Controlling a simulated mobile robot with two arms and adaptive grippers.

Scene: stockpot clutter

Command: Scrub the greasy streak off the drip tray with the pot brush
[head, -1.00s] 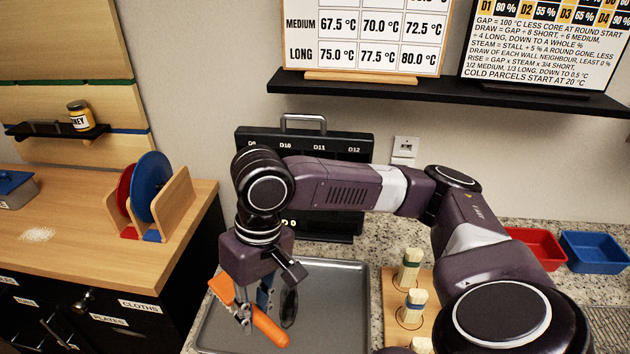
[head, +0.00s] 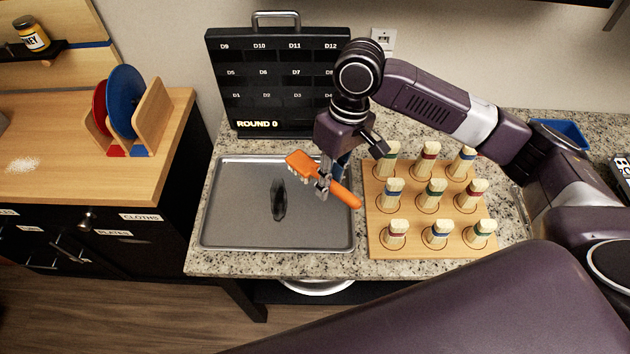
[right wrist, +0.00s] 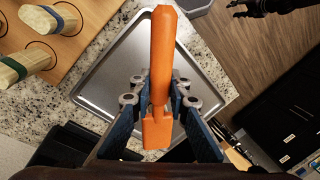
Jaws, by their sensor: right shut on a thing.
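The drip tray (head: 235,235) lies on the speckled counter, and it also shows in the right wrist view (right wrist: 105,75). A dark, elongated greasy streak (head: 279,200) marks its middle. My right gripper (head: 323,187) is shut on the orange pot brush (head: 346,195) near the middle of the brush. The brush is above the tray's right part, right of the streak, with pale bristles towards the left and the handle towards the lower right. In the right wrist view the brush (right wrist: 162,60) sits between the fingers. A dark claw at that view's top edge looks like my left gripper (right wrist: 236,9).
A wooden board (head: 405,247) with several colour-banded pegs stands close right of the tray. A black panel (head: 275,80) stands behind it. Left, a wooden worktop (head: 60,185) holds a rack with red and blue discs. The tray's left half is clear.

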